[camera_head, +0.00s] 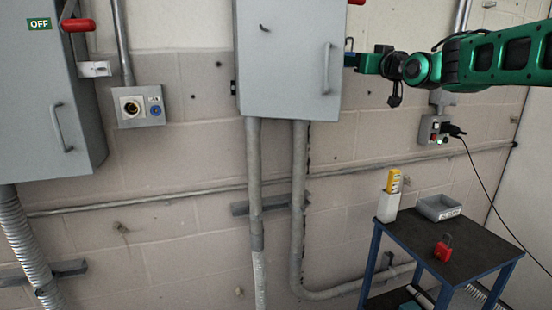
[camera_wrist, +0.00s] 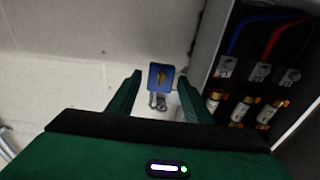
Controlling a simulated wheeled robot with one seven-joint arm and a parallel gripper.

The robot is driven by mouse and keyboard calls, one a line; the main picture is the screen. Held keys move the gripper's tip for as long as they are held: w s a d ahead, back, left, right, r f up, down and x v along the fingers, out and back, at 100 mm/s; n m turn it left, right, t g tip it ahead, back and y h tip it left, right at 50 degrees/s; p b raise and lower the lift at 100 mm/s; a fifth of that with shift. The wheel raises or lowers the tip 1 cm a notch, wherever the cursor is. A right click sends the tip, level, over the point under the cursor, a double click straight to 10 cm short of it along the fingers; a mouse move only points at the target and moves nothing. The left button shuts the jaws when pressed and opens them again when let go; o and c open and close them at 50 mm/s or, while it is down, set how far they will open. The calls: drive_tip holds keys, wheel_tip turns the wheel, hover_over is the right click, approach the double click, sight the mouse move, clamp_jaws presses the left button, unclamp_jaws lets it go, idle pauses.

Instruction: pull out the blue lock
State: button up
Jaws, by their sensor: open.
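My gripper (camera_wrist: 159,79) is open, with one green finger on each side of the lock and a gap showing at each side. In the head view my gripper (camera_head: 354,60) is at the right edge of the middle grey cabinet (camera_head: 285,60). I cannot clearly make out the lock's blue body there.
In the wrist view an open box (camera_wrist: 205,45) at right holds red and blue cables and several cylindrical parts. In the head view a cart (camera_head: 405,238) at lower right carries a red padlock (camera_head: 443,250), a grey bin (camera_head: 438,208) and a yellow device (camera_head: 393,181).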

drive_tip(key=c, duration=1.1)
